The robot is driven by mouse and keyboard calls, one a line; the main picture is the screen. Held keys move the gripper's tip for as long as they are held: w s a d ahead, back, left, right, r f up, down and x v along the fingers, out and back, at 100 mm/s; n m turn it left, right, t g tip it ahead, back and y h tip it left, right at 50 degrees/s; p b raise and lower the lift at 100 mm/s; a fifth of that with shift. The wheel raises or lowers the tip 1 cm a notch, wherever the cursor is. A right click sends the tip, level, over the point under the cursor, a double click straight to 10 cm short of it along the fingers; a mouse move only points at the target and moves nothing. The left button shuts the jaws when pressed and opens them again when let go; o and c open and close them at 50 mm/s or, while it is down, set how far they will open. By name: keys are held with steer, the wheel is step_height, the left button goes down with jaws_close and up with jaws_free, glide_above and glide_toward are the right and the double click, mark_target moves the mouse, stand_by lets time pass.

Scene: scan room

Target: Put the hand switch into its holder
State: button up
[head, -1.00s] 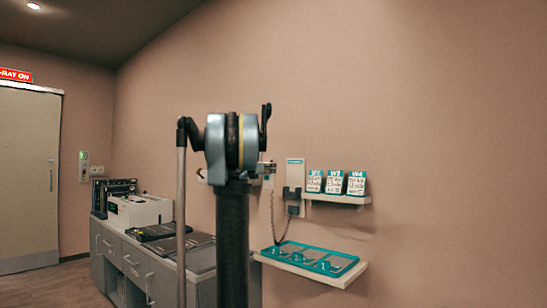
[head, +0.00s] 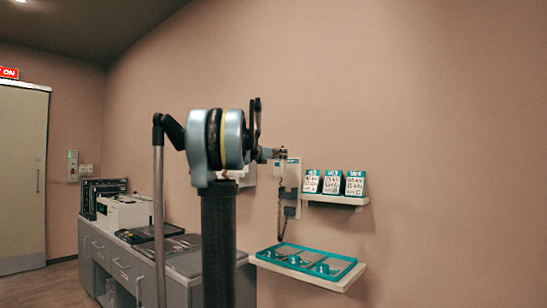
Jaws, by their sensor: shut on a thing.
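My gripper (head: 275,154) is small in the head view, beyond the big joint of my arm, in front of the wall. It is shut on the hand switch (head: 283,153), a small dark piece largely hidden by the fingers. A dark coiled cord (head: 280,212) hangs below it and loops back up to the wall unit. The holder (head: 291,194) is a dark bracket on a pale wall plate (head: 294,170). The gripper and switch overlap the plate's upper left edge in the picture, above the bracket. I cannot tell whether they touch it.
Right of the plate, a small shelf (head: 338,200) carries three labelled cards (head: 333,182). Below, a wider shelf (head: 340,284) holds a teal tray (head: 352,272) with numbered places. A grey cabinet (head: 101,258) with a white device (head: 123,212) stands at left. The right wall is bare.

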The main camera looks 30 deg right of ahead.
mark_target(291, 162)
steer(key=shift+w+d+f, duration=0.45)
steer(key=shift+d+f, duration=0.15)
steer(key=shift+d, duration=0.55)
steer(key=shift+w+d+f, duration=0.5)
steer(key=shift+d+f, duration=0.05)
steer(key=shift+d, duration=0.55)
steer(key=shift+w+d+f, duration=0.45)
steer(key=shift+d+f, duration=0.15)
steer(key=shift+d, duration=0.55)
steer(key=shift+f, duration=3.05)
steer(key=shift+f, duration=0.45)
steer(key=o, duration=1.3)
steer(key=shift+a, duration=0.15)
steer(key=v, duration=1.2)
steer(key=shift+w, duration=0.1)
